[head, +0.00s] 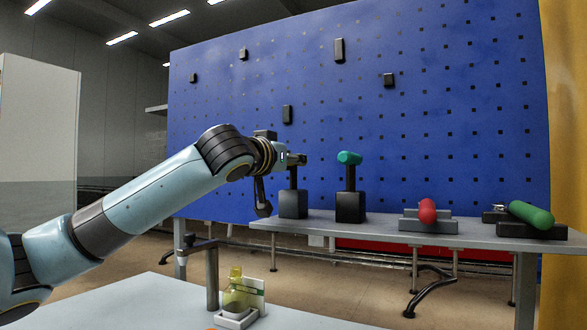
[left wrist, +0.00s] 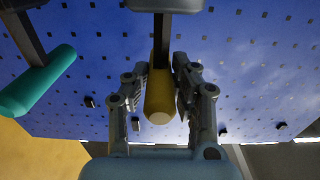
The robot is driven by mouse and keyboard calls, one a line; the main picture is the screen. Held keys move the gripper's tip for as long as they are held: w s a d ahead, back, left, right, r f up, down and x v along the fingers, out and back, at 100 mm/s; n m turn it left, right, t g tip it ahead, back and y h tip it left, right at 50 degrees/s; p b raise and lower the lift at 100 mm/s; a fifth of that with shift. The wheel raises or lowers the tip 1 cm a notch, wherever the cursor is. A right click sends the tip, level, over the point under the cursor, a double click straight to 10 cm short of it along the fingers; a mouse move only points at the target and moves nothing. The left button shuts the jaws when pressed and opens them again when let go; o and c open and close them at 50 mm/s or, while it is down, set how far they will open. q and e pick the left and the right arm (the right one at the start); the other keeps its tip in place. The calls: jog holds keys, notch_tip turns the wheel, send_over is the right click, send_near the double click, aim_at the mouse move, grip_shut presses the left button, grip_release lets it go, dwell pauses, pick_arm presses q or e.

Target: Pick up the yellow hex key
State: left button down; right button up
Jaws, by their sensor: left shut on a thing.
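The yellow hex key (left wrist: 160,102) shows in the left wrist view with its rounded handle between the two fingers of my left gripper (left wrist: 161,85), which is shut on it. In the head view my left gripper (head: 297,158) is level with the top of a dark shaft above a grey block stand (head: 293,205). The yellow handle is hidden there by the gripper. The shaft appears to reach down to the block; I cannot tell whether it is seated. My right gripper is not in view.
A teal-handled tool (head: 349,157) stands upright in a black block (head: 351,207) just to the right. A red-handled tool (head: 427,211) and a green-handled one (head: 531,214) lie on low holders farther right. A blue pegboard (head: 440,110) rises behind. A yellow bottle (head: 236,293) stands on the near table.

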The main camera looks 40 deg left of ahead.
pick_arm(q)
jog(key=shift+r, duration=0.1)
dwell(0.3)
notch_tip(320, 180, up, 10)
jog(key=shift+f+p, duration=0.1)
jog(key=shift+p, duration=0.25)
dwell(0.7)
